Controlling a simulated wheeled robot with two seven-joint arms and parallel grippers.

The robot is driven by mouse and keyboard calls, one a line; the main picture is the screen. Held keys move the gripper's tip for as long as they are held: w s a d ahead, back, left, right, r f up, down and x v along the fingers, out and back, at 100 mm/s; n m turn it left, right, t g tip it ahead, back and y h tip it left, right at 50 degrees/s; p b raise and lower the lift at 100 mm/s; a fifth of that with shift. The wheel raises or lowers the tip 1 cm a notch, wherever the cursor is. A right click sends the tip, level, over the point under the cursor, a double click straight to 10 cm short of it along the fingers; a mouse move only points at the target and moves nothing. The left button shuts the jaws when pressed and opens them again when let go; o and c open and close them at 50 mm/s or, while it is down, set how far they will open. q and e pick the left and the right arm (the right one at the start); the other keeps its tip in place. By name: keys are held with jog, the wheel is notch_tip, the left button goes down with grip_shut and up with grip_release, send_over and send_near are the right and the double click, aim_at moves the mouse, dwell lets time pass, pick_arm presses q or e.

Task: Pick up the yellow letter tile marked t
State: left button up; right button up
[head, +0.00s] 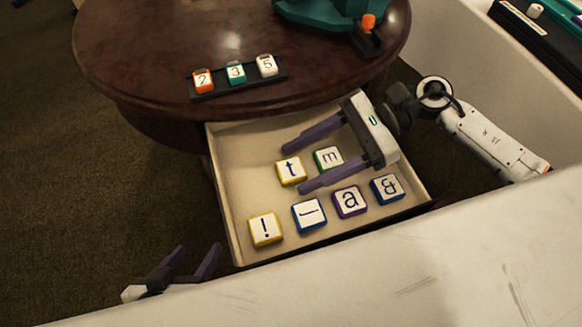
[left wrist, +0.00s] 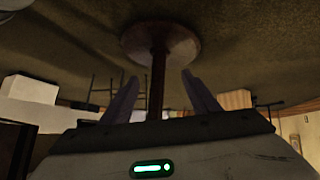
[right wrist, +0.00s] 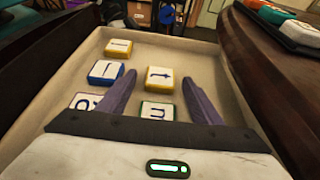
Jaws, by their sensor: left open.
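The yellow letter tile marked t (head: 291,170) lies face up in the open drawer (head: 240,147). It also shows in the right wrist view (right wrist: 159,79), between the fingertips as seen there. My right gripper (head: 294,169) is open and empty, its purple fingers reaching leftward over the drawer on either side of the t tile in the picture. Whether the fingers are at the tile's height or above it, I cannot tell. My left gripper (head: 198,247) is open and empty at the lower left, away from the drawer.
A green-edged m tile (head: 328,159) sits close to the right of t. The round table (head: 150,60) overhangs the drawer's back.

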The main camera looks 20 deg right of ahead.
jog(key=c, duration=1)
jog(key=shift+c, duration=0.3)
jog(key=shift+r, duration=0.1)
